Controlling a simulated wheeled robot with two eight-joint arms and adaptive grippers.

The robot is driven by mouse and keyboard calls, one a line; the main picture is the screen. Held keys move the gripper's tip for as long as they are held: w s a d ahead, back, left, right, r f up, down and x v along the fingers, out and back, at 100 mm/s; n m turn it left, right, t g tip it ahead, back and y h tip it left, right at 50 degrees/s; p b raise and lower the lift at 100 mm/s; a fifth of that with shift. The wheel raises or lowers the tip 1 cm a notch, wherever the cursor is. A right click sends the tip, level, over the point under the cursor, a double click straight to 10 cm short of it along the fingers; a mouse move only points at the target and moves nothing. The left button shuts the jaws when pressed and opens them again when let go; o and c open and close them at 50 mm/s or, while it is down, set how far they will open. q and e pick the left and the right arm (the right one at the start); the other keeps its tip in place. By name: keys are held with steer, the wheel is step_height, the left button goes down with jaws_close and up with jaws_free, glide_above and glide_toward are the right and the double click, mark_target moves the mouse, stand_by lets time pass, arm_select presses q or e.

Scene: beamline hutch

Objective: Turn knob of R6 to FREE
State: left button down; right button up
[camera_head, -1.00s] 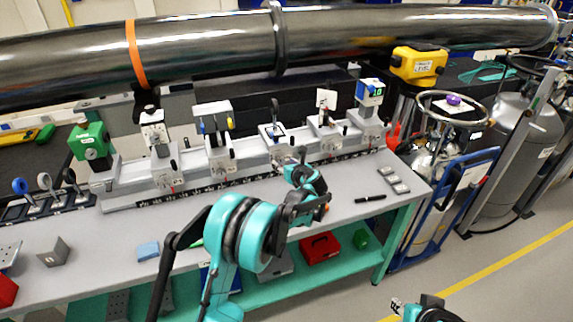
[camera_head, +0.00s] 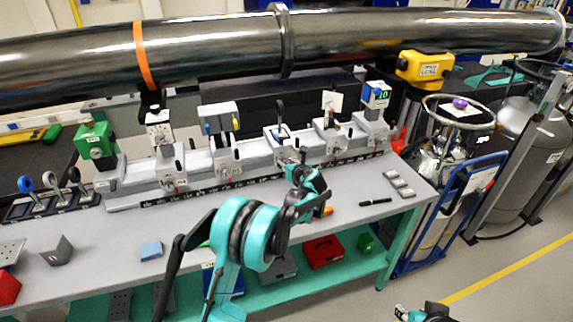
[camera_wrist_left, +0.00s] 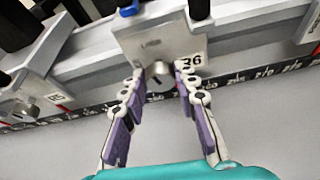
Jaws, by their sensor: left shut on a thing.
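The R6 carrier (camera_head: 273,142) stands on the rail at the back of the bench, with a dark upright post on top. In the left wrist view, the R6 carrier's grey front plate (camera_wrist_left: 180,46) carries an R6 label, and its round silver knob (camera_wrist_left: 157,78) has a dark mark on its face. My left gripper (camera_wrist_left: 168,78) has its fingertips on both sides of this knob and is shut on it. In the head view, the left gripper (camera_head: 289,161) reaches R6's front and hides the knob. My right gripper (camera_head: 400,312) shows only partly at the bottom edge.
Neighbouring carriers stand on the same rail (camera_head: 200,168), including R5 (camera_wrist_left: 32,105) to the left in the wrist view. A large dark pipe (camera_head: 210,45) runs above. A pen (camera_head: 375,202) and small grey blocks (camera_head: 398,183) lie to the right on the bench.

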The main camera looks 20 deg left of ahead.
arm_select(q)
steer(key=shift+s+a+f+n+t+h+b, duration=0.15)
steer(key=shift+n+t+h+b, duration=0.6)
steer(key=shift+n, duration=1.05)
steer(key=shift+a+f+n+t+h+b, duration=0.1)
steer(key=shift+n+t+h+b, duration=0.45)
steer(key=shift+n+t, duration=0.85)
steer(key=shift+s+a+f+n+t+h+b, duration=0.15)
steer(key=shift+n+t+h+b, duration=0.5)
steer(key=shift+n, duration=1.55)
steer(key=shift+w+r+h, duration=0.1)
steer(key=shift+h, duration=0.25)
steer(key=c, duration=1.2)
jaws_free()
steer(key=shift+o, duration=0.2)
steer(key=v, duration=1.2)
